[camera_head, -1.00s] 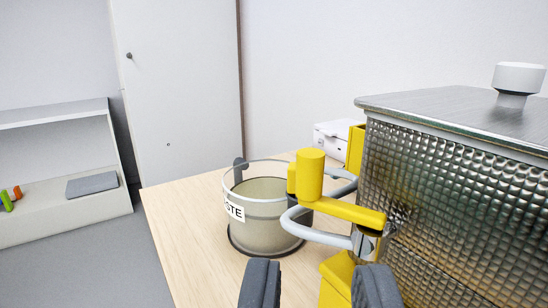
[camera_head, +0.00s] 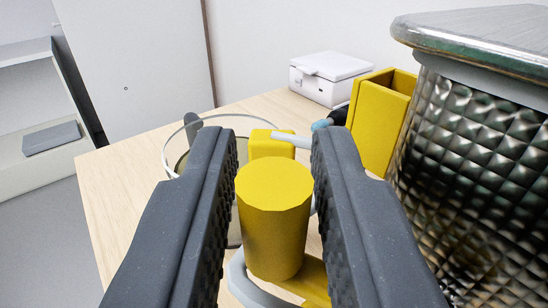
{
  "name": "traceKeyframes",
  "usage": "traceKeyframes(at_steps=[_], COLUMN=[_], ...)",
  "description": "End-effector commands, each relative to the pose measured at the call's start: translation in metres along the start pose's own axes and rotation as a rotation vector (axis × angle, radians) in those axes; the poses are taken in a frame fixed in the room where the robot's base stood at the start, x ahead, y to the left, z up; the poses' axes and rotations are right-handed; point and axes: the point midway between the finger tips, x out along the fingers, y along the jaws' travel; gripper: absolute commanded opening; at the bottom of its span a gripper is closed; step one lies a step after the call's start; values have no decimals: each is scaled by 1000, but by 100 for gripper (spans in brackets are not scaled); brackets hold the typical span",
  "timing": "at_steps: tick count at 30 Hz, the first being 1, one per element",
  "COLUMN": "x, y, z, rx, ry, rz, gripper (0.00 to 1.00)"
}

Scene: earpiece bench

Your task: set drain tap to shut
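The drain tap's upright yellow knob (camera_head: 273,225) stands between the two fingers of my gripper (camera_head: 274,145). Its yellow lever arm (camera_head: 312,284) shows below it, running to the lower right. The fingers are spread about the knob's width, one on each side; whether they touch it I cannot tell. A yellow block (camera_head: 272,144) shows just behind the knob. A pale grey curved bar (camera_head: 245,284) passes below the knob, partly hidden by the left finger. The tap's body and outlet are hidden.
The quilted metal urn (camera_head: 480,170) stands close on the right. The clear waste bucket (camera_head: 172,150) is mostly hidden behind the left finger. A yellow open box (camera_head: 378,125) and a white case (camera_head: 328,78) stand behind. Bare wooden bench (camera_head: 105,190) shows at left.

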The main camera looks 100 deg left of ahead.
Motion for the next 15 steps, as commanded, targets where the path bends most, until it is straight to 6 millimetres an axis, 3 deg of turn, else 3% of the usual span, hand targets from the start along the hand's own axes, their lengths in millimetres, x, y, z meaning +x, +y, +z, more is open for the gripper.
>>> traceKeyframes(at_steps=[2,5,15], x=[0,0,2], y=[0,0,1], z=[0,0,1], rx=[0,0,3], ry=[0,0,3], rz=[0,0,49], gripper=[22,0,0])
